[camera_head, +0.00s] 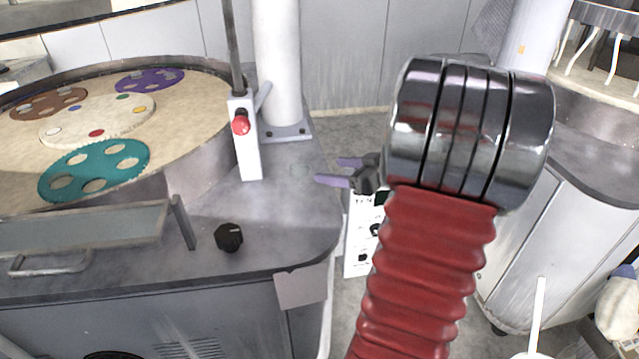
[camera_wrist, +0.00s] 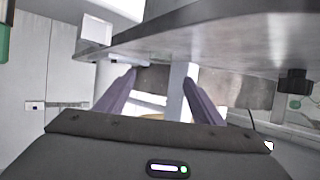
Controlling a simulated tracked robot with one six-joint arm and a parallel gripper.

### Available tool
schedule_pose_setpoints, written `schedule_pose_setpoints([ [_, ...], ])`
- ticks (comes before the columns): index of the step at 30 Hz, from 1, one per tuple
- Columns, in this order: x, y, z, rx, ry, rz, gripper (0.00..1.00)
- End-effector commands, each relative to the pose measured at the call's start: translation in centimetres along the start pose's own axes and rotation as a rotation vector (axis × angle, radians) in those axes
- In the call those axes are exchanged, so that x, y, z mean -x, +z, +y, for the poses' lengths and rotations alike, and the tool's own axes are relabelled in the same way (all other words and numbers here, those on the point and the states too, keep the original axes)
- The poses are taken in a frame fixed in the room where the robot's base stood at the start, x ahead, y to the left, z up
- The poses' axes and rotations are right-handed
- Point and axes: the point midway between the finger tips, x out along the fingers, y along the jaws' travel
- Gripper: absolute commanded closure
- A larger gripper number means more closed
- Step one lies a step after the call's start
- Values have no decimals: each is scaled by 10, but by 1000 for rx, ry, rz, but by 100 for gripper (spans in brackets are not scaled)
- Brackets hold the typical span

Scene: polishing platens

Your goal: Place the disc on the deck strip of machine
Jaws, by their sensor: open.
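The machine's grey deck strip (camera_head: 285,205) runs between the round polishing platen (camera_head: 205,120) and the front edge. My gripper (camera_head: 332,171) is open, with two purple fingers pointing left just off the deck's right edge. The fingers also show in the wrist view (camera_wrist: 160,92), apart, with no disc clearly seen between them. Small coloured spots, one red (camera_head: 96,133), lie on the pale round plate (camera_head: 110,112) on the platen. I cannot tell which is the task's disc.
A white post with a red button (camera_head: 241,124) and a black knob (camera_head: 229,237) stand on the deck. A teal holed carrier (camera_head: 95,170) lies on the platen. A clear guard (camera_head: 85,228) stands at front left. Bare floor (camera_head: 350,125) lies behind my gripper; another machine (camera_head: 540,225) stands right.

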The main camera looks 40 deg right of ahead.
Motion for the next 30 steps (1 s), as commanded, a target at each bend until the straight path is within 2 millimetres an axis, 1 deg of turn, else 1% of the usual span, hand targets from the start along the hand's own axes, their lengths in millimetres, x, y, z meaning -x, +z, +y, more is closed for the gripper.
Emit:
schedule_pose_setpoints([
  [5,-1,-1,-3,0,-6,-3,39],
  [8,-5,-5,-15,-7,-31,-17,39],
  [10,-10,-11,-32,-16,-64,-37,39],
  [11,-13,-13,-41,-21,-82,-49,39],
  [14,-20,-21,-79,-43,-150,-103,39],
  [15,-23,-24,-95,-52,-177,-129,39],
  [17,-25,-28,-120,-66,-216,-171,39],
  [18,-26,-29,-136,-74,-238,-201,39],
  [20,-26,-31,-159,-85,-267,-246,39],
  [21,-26,-32,-174,-90,-284,-276,39],
  [23,-24,-32,-195,-98,-306,-322,39],
  [24,-22,-32,-209,-102,-318,-353,39],
  [30,-8,-28,-269,-111,-342,-502,39],
])
